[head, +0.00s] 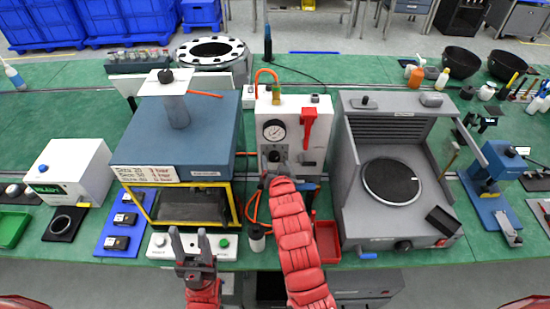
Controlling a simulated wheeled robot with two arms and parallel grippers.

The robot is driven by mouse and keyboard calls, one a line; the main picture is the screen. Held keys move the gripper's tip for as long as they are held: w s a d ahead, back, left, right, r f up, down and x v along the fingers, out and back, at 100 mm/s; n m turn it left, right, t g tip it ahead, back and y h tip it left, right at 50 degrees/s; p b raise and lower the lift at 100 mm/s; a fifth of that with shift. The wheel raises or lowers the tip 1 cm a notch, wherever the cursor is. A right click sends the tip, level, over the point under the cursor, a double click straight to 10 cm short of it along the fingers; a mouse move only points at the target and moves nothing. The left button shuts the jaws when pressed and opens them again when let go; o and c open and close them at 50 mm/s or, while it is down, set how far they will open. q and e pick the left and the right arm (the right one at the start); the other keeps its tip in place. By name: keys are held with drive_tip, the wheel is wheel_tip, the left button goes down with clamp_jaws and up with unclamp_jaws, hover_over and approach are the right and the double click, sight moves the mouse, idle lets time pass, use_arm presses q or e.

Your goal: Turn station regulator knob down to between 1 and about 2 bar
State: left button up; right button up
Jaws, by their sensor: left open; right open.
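The white regulator station (291,108) stands at the middle of the bench, with a round pressure gauge (274,131) on its front and a red lever handle (309,126) to the right of the gauge. The gauge needle is too small to read. My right gripper (277,160) is open at the station's front, just below the gauge. The regulator knob cannot be made out; the gripper probably covers it, and I cannot tell whether the fingers touch it. My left gripper (189,244) is open and empty, low in front of the blue press-like box.
A blue box machine (180,140) with a yellow frame stands left of the station. A grey machine with a round black plate (392,181) stands right. A red tray (327,241) and small black-capped bottle (256,238) flank my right forearm. Orange hoses run beside the station.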

drive_tip(key=shift+x, duration=0.9)
drive_tip(key=shift+c, duration=0.2)
clamp_jaws()
